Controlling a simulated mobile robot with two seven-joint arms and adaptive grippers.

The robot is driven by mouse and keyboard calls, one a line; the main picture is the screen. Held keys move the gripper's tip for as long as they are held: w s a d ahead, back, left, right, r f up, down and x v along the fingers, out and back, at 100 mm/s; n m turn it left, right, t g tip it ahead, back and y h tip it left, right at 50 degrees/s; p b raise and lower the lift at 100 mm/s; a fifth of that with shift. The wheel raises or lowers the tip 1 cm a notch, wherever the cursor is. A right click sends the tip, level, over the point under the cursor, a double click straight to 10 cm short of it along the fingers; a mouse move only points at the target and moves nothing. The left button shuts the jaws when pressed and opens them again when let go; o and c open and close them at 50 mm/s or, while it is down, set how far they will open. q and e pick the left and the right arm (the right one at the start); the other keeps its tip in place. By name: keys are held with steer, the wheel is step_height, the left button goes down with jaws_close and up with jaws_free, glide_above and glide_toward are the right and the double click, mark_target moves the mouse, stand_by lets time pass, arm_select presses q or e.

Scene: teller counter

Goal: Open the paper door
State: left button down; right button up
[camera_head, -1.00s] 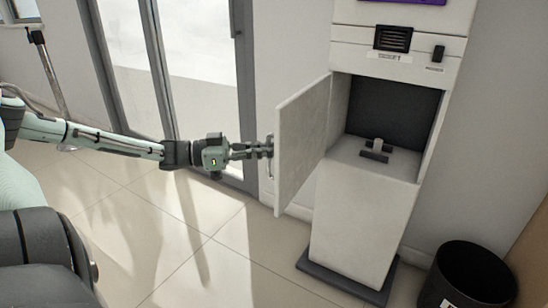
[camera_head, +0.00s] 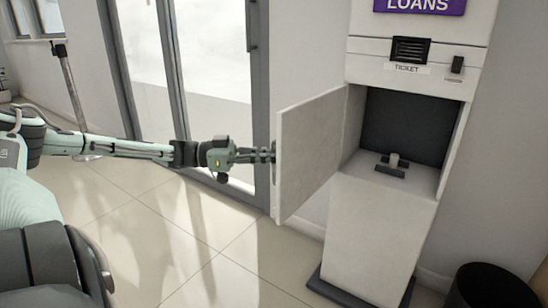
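The paper door (camera_head: 312,150) of the white ticket machine (camera_head: 377,238) stands swung wide open to the left. The compartment (camera_head: 402,125) behind it is exposed, with a small dark holder (camera_head: 392,166) on its floor. My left gripper (camera_head: 268,154) reaches in from the left to the door's outer side, at its free edge. Its fingertips are partly hidden by the door, and the handle is not clearly visible, so I cannot tell whether they grip it. My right gripper is not in view.
A purple LOANS sign (camera_head: 419,5) tops the machine. A black bin (camera_head: 493,287) stands on the floor at the lower right. A glass door (camera_head: 207,80) is behind my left arm. Tiled floor (camera_head: 225,250) in front is clear.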

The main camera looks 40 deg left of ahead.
arm_select(q)
steer(key=shift+w+r, duration=0.1)
steer(key=shift+r, duration=0.05)
steer(key=c, duration=1.9)
jaws_free()
steer(key=v, duration=1.2)
